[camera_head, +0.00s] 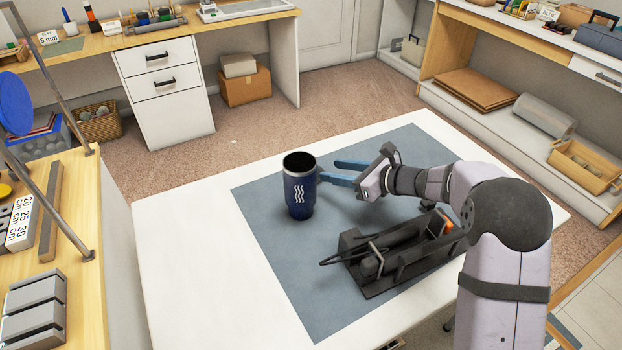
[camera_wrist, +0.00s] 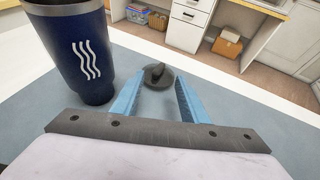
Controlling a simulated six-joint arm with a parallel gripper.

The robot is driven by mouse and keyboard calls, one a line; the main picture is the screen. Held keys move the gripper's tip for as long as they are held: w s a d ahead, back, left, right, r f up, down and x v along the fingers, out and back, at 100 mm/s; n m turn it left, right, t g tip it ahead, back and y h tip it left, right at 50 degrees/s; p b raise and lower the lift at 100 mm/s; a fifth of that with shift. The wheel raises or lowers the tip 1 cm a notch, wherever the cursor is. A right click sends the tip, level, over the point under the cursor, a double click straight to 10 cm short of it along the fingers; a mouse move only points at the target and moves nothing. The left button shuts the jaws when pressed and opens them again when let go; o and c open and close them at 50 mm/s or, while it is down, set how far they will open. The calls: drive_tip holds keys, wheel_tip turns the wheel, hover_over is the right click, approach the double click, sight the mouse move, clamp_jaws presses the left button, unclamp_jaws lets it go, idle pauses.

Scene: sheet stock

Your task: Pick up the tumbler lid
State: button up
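The tumbler lid (camera_wrist: 158,79) is a small dark disc with a raised tab. In the wrist view it appears between the fingertips or just beyond them; I cannot tell whether they touch it. In the head view I cannot make it out clearly near the tumbler. The dark blue tumbler (camera_head: 299,190) stands upright and open-topped on the mat, with white wavy lines. It also shows at the left of the wrist view (camera_wrist: 76,60), beside the left finger. My gripper (camera_head: 328,171) is open, its two blue fingers spread, low over the mat; they show in the wrist view too (camera_wrist: 160,84).
A blue-grey mat (camera_head: 255,225) covers much of the white table (camera_head: 180,250). A black holder (camera_head: 385,262) with a dark tool stands on the mat, in front of my gripper. The mat's front left part is clear. Benches and drawers (camera_head: 165,90) stand apart behind.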

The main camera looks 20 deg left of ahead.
drive_tip(key=shift+w+a+f, duration=0.2)
drive_tip(key=shift+w+a, duration=0.05)
drive_tip(key=shift+a, duration=0.35)
drive_tip(key=shift+p+x, duration=0.8)
drive_tip(key=shift+x, duration=2.3)
drive_tip(key=shift+d+f, duration=0.1)
drive_tip(key=shift+f, duration=0.05)
drive_tip(key=shift+c, duration=0.6)
clamp_jaws()
